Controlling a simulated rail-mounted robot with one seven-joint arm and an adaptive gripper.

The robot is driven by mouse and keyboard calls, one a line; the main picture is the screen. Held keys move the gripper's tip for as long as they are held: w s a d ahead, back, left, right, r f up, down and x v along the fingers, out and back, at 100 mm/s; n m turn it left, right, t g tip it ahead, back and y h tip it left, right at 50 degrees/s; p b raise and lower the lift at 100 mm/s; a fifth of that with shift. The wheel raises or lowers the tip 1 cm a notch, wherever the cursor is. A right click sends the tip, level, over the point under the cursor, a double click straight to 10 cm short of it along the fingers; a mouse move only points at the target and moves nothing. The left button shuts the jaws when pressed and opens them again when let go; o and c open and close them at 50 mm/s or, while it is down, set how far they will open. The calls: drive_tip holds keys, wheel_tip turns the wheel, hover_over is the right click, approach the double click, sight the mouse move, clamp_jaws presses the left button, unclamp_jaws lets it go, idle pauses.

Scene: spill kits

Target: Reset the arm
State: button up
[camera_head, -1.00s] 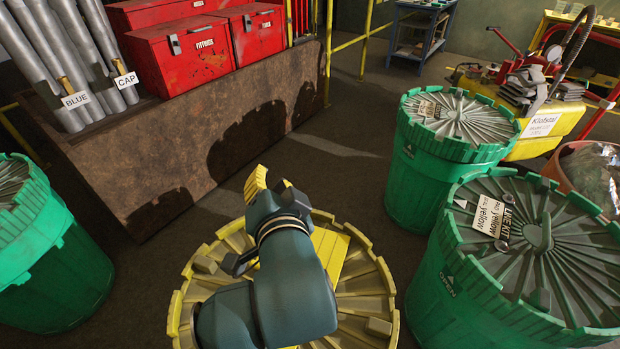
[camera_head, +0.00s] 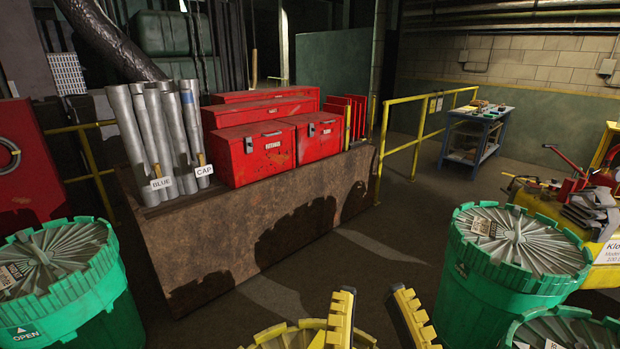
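My gripper (camera_head: 374,312) shows at the bottom centre, with its two yellow-padded fingers pointing up and spread apart. Nothing is between the fingers, so it is open and empty. The rest of my arm is below the picture's edge. A yellow-rimmed drum lid (camera_head: 290,338) shows just behind and left of the fingers, mostly cut off by the bottom edge.
Green ribbed-lid drums stand at left (camera_head: 70,290) and right (camera_head: 500,285), with another lid (camera_head: 570,330) at the lower right. A brown bench (camera_head: 230,240) carries red toolboxes (camera_head: 258,155) and grey tubes (camera_head: 150,140). Yellow railings (camera_head: 395,150) and a blue cart (camera_head: 472,140) stand behind.

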wheel_tip(320, 180, up, 40)
drive_tip(key=p, duration=3.6)
drive_tip(key=shift+f, duration=0.25)
